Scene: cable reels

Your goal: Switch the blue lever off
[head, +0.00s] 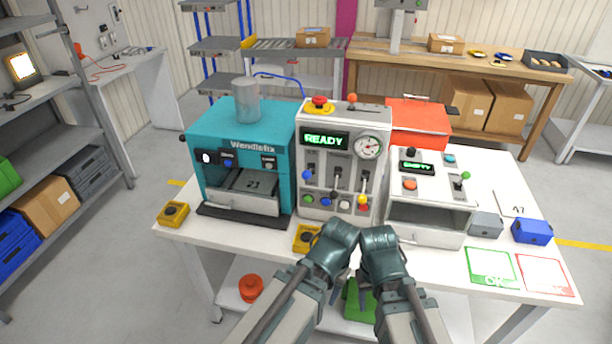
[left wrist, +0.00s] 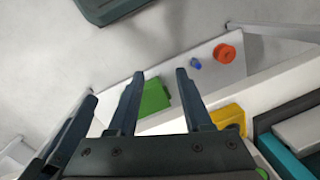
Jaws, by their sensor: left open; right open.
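The blue lever (head: 307,175) is a small blue ball knob on the left of the front of the grey control box (head: 315,119), below its green READY display. I cannot tell its on or off position for sure. My right gripper (head: 380,240) is in front of the box, low and near the table's front edge, apart from the lever. My left gripper is beside it; in the left wrist view its fingers (left wrist: 160,74) are open and empty, above the floor and lower shelf. In the head view the fingertips of both grippers are hard to make out.
A teal machine (head: 225,130) stands left of the box, a grey drawer unit (head: 430,205) right. Other levers and a row of coloured buttons share the box front. A yellow pushbutton box (head: 305,238) sits at the front edge. A red emergency button (head: 319,102) tops the box.

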